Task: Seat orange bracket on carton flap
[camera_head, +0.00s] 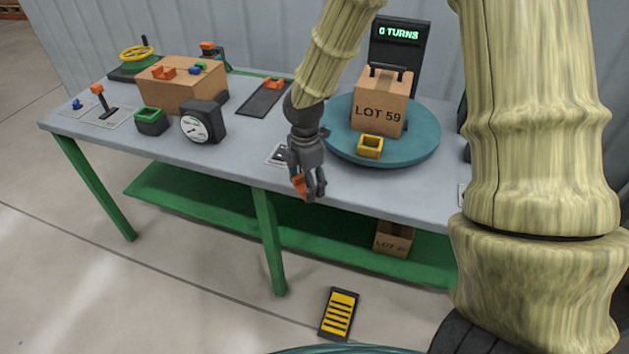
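My gripper (308,190) hangs in front of the bench's front edge, fingers pointing down. An orange bracket (299,186) is at its fingers, and the gripper appears shut on it; the fingers partly hide the piece. The carton marked LOT 59 (380,110) stands on the teal turntable (425,140), right of and behind my gripper. A black handle-like frame shows at the carton's top; the flap cannot be made out clearly.
A yellow open box (370,147) sits on the turntable before the carton. A display (398,36) reads "0 TURNS". On the left stand a brown box (181,90) with small coloured parts, a dial gauge (201,122) and a green-rimmed bin (151,121). A pedal (340,313) lies on the floor.

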